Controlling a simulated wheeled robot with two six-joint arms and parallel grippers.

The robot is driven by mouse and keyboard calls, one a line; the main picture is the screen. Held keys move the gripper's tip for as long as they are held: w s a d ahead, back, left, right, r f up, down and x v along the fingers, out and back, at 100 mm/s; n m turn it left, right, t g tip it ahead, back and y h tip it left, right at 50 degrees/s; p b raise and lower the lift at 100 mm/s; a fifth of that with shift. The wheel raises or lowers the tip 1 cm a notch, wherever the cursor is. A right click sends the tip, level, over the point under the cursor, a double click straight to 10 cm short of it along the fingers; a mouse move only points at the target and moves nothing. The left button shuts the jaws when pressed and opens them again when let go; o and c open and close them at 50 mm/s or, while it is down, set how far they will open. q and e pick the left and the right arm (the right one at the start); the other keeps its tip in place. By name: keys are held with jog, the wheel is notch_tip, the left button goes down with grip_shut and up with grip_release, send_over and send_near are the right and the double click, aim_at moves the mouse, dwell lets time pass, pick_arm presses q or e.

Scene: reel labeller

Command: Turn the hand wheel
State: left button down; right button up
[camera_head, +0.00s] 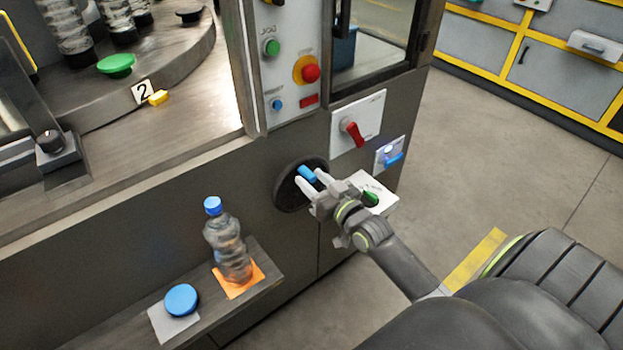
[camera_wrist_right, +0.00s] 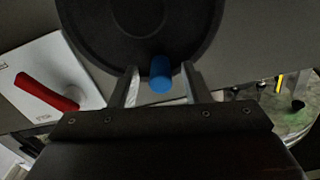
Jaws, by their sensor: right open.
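The hand wheel (camera_head: 284,191) is a dark round disc on the machine's grey front, with a blue handle (camera_head: 307,173) standing out from it. In the right wrist view the black wheel (camera_wrist_right: 100,30) fills the top, and its blue handle (camera_wrist_right: 161,74) is at the wheel's lower edge. My right gripper (camera_head: 306,182) is open, with one finger on each side of the blue handle. In the wrist view the gripper (camera_wrist_right: 160,88) shows a gap beside the handle on the left; on the right the finger is very close. My left gripper is not in view.
A red-handled switch (camera_head: 353,132) is above right of the wheel, with a blue-handled panel (camera_head: 392,155) and a green-knobbed box (camera_head: 371,198) nearby. A bottle (camera_head: 228,245) and a blue cap (camera_head: 181,300) stand on a low shelf at left. Open floor lies right.

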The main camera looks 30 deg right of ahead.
jog(key=shift+w, duration=0.45)
grip_shut()
